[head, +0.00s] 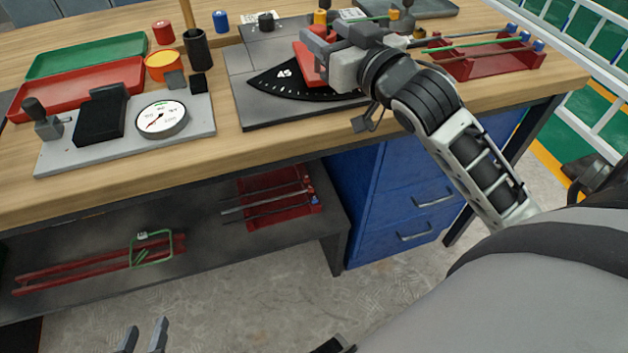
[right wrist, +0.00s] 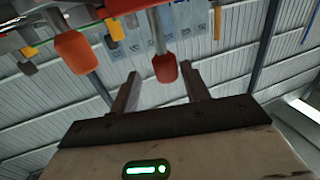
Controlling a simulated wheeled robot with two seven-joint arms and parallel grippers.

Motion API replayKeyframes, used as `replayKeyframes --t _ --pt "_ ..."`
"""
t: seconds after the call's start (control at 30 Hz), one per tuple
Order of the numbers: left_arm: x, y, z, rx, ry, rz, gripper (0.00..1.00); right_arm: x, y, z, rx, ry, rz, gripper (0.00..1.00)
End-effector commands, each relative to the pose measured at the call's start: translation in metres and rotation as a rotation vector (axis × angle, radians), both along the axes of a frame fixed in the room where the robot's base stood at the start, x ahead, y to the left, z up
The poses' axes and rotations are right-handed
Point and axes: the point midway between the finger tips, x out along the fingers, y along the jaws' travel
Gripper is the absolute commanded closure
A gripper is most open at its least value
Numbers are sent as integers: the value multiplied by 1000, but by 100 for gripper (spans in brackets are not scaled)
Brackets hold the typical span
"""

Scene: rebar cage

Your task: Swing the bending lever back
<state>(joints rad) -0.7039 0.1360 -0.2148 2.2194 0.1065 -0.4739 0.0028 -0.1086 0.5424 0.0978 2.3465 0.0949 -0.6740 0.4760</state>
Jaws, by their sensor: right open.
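The bending station has a dark grey plate (head: 243,88) with a black angle dial (head: 285,86) marked 45. A red part (head: 308,66), seemingly the bending lever, lies above the dial, partly covered by my right gripper (head: 322,42). In the right wrist view, my right gripper (right wrist: 160,88) is open, its two fingers apart. A red rounded grip (right wrist: 164,70) shows between the fingers; I cannot tell whether they touch it. An orange-red grip (right wrist: 75,52) shows left of them. My left gripper (head: 143,338) is open and empty at the bottom edge, below the bench.
A gauge plate (head: 190,128) with a round dial (head: 161,119) lies left of the bender. Green (head: 88,55) and red (head: 70,90) trays stand behind it. A red rack (head: 487,62) with bars is at right. A lower shelf (head: 90,240) holds red racks.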

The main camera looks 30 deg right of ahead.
Motion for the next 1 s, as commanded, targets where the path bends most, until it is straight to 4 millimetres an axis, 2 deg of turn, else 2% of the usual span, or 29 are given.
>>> replayKeyframes --t 0.23,0.3,0.4,0.77,0.8,1.0 --pt "0 0 -3 0 0 0 64 -51 -1 -2 -1 5 -2 54" --pt "0 0 22 0 -1 0 64 -58 -1 7 5 10 -3 54" --pt "0 0 40 0 0 0 64 -71 -2 7 6 10 -4 54" --pt "0 0 77 0 0 0 64 -126 -3 4 1 8 -6 54" --pt "0 0 78 0 0 0 64 -130 -3 0 1 11 -6 54" --pt "0 0 72 0 0 0 64 -125 8 -43 11 102 -3 54"
